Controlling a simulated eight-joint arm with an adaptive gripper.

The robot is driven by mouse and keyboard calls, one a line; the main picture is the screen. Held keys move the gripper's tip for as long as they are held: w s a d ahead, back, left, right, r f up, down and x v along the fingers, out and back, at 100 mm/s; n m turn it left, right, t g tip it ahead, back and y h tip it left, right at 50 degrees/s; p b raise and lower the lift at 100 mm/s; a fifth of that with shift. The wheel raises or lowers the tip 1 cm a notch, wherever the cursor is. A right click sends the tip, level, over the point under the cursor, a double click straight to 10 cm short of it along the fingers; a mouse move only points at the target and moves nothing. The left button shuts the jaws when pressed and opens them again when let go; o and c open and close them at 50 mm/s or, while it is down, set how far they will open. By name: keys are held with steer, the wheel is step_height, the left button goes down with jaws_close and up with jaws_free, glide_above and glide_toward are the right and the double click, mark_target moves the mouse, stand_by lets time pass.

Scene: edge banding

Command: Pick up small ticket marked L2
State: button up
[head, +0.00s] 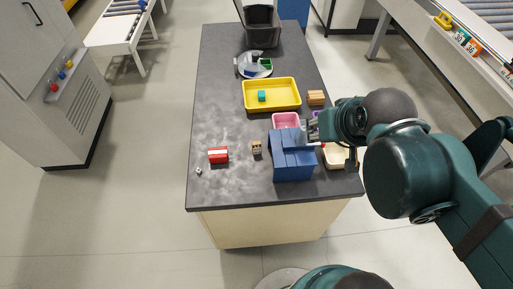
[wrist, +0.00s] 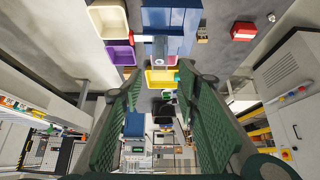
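No marking L2 can be read in either view, so I cannot tell for sure which thing is the ticket. A small pale grey piece (wrist: 160,46) shows against the blue slotted block (wrist: 182,19) in the wrist view. The blue block (head: 293,160) stands at the near right of the dark table in the head view. My gripper (head: 313,131) is just beyond the block's right back corner. In the wrist view my gripper (wrist: 160,80) has its two green fingers wide apart, with nothing held between them.
The dark table (head: 225,60) holds a yellow tray (head: 272,108), a pink bin (head: 286,120), a cream bin (head: 335,162), a red box (head: 218,155), a small tan block (head: 256,148) and a black bin (head: 262,38). The table's left side is mostly clear.

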steer(key=shift+w+m, duration=0.6)
steer(key=shift+w, duration=0.35)
steer(key=m+g+b, duration=0.3)
steer(key=m+g, duration=0.4)
steer(key=m, duration=0.8)
glide_above(256, 142)
steer(key=f, duration=2.1)
steer(key=shift+s+d, duration=0.15)
steer(key=shift+d, duration=0.2)
steer(key=shift+a+f+m, duration=0.35)
steer(key=shift+f+m, duration=0.05)
steer(key=shift+f, duration=0.4)
steer(key=shift+f, duration=1.3)
steer(key=shift+f, duration=0.15)
